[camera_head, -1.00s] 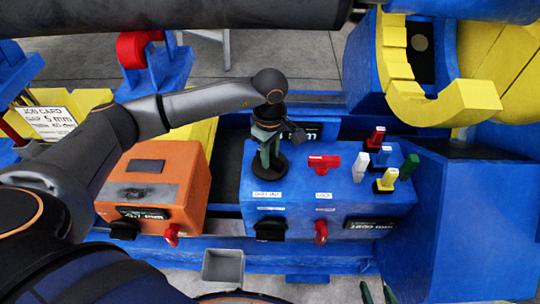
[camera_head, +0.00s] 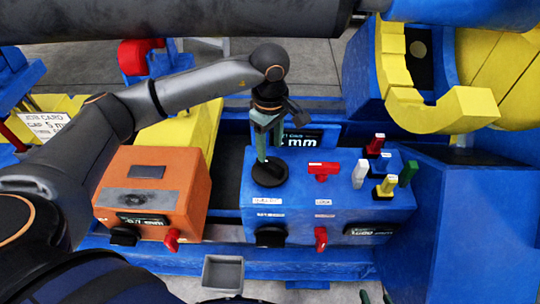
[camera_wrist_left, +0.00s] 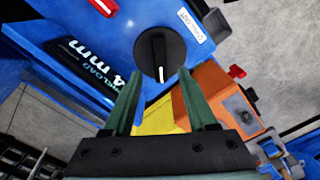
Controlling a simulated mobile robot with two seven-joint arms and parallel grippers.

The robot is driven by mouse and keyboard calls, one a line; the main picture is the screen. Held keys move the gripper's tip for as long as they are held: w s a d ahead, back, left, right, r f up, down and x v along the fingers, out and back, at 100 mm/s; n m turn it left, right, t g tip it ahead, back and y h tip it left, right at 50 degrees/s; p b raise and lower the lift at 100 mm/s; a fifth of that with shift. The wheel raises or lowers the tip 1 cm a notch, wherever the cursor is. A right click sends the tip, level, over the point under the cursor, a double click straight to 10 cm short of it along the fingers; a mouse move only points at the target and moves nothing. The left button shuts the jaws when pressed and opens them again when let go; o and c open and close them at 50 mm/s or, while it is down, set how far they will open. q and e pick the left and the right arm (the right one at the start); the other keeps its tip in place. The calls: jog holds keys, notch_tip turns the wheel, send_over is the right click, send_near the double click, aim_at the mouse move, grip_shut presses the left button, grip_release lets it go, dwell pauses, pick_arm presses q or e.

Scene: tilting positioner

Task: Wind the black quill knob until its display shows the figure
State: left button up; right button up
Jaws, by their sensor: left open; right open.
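A round black knob (camera_head: 269,172) with a raised grip bar stands on top of the blue box. It also shows in the wrist view (camera_wrist_left: 161,55), its bar marked by a white line. A label beside it is too small to read surely. A dark display (camera_head: 300,140) behind it is partly covered by my gripper; in the wrist view the display (camera_wrist_left: 88,65) ends in "4 mm". My left gripper (camera_head: 266,148) points down just above the knob, its green fingers apart and nothing between them. My right gripper (camera_head: 376,297) shows only its green fingertips at the bottom edge, apart.
More black knobs sit on the fronts of the blue box (camera_head: 270,236) and orange box (camera_head: 125,235), beside red levers. A red handle (camera_head: 324,170) and several coloured pegs stand right of the knob. A yellow jaw (camera_head: 440,110) rises at right.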

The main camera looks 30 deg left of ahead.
aim_at(270, 163)
pick_arm(q)
notch_tip(270, 163, up, 6)
dwell(0.6)
